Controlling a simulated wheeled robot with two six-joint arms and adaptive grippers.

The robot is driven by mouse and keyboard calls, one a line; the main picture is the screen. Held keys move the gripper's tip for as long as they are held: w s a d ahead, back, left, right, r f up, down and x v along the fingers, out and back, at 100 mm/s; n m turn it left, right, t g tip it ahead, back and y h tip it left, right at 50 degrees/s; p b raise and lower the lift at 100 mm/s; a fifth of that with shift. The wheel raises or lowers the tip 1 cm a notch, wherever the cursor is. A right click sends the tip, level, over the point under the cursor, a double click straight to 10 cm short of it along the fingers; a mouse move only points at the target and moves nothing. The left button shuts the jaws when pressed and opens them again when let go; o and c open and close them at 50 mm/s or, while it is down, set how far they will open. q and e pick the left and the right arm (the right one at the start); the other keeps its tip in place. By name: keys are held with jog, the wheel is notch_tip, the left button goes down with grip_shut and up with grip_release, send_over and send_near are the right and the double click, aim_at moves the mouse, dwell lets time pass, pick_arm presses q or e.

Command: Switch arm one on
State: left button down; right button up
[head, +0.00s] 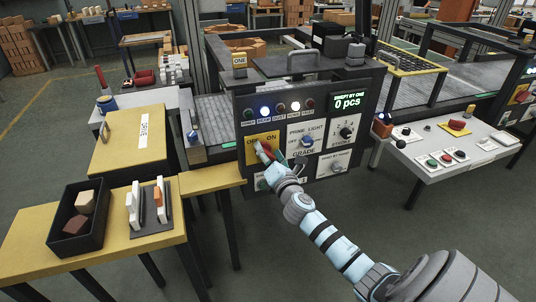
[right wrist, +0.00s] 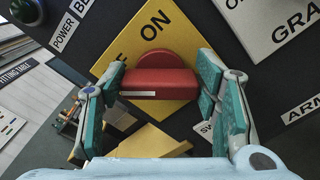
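A yellow plate (head: 254,138) marked OFF and ON is on the dark control panel (head: 318,188). In the right wrist view, this plate (right wrist: 168,32) carries a red rotary knob (right wrist: 160,82) with a bar handle and a white strip near its left end. My right gripper (head: 264,154) is at the plate. In the right wrist view its teal-padded fingers (right wrist: 160,98) stand apart, one on each side of the red bar. I cannot tell whether they touch it. The OFF word is partly hidden by the left finger. My left gripper is not in view.
The panel also holds a row of lamps (head: 279,108), a light knob (head: 307,141), a grade knob (head: 346,132) and a "0 pcs" display (head: 347,102). A white button table (head: 445,172) is at right. Yellow tables with a black bin (head: 80,218) are at left.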

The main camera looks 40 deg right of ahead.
jog(key=c, duration=0.4)
jog(key=shift+m, duration=0.4)
jog(key=m+b, duration=0.1)
jog(key=m, duration=0.2)
jog(key=shift+d+f, duration=0.1)
jog(key=shift+f, duration=0.1)
jog(key=m+b, duration=0.1)
jog(key=m, duration=0.4)
jog(key=shift+f+b, duration=0.2)
jog(key=shift+b, duration=0.15)
jog(key=m+b, duration=0.1)
jog(key=m, duration=0.3)
jog(key=shift+f+m+b, duration=0.1)
jog(key=shift+m+b, duration=0.2)
jog(key=shift+f+m+b, duration=0.1)
jog(key=shift+m+b, duration=0.65)
jog(key=shift+m, duration=1.55)
